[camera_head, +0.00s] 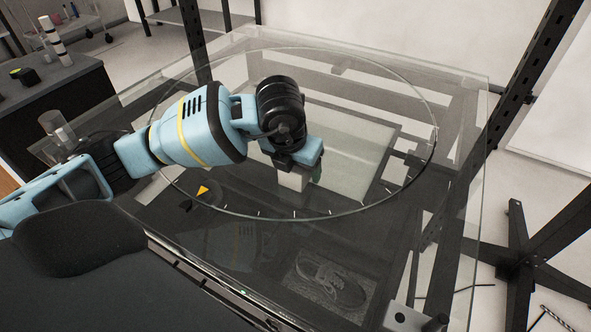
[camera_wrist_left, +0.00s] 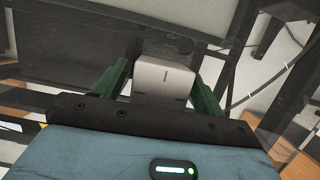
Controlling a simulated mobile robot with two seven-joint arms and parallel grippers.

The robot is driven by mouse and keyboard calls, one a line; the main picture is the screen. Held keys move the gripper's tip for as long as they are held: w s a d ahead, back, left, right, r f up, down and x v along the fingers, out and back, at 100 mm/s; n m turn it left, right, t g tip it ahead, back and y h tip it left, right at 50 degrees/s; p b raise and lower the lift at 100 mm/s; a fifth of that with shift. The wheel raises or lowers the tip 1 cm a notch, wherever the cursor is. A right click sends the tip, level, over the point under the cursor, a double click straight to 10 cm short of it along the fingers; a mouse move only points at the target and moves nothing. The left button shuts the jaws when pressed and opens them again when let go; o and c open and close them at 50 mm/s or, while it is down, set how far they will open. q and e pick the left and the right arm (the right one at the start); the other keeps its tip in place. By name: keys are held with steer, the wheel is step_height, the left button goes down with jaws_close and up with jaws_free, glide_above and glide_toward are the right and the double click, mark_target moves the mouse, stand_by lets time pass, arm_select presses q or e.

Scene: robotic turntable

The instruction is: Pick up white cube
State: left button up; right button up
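The white cube (camera_head: 293,181) is on the glass turntable (camera_head: 353,206), below my left gripper (camera_head: 300,172), which partly hides it in the head view. In the left wrist view the white cube (camera_wrist_left: 165,78) sits between the two green fingers of my left gripper (camera_wrist_left: 162,85). The fingers stand on either side of it and look open, with a narrow gap at least on the left; contact on the right is hard to tell. My right gripper is not in view.
The turntable disc lies on a glass table (camera_head: 462,100) with a dark metal frame. A yellow triangle marker (camera_head: 203,190) is near the disc's left edge. A clear cylinder (camera_head: 56,127) stands at the table's left. The disc's right side is clear.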

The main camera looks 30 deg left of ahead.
arm_select(q)
steer(key=c, duration=1)
steer(key=shift+o, duration=0.2)
steer(key=shift+r, duration=0.15)
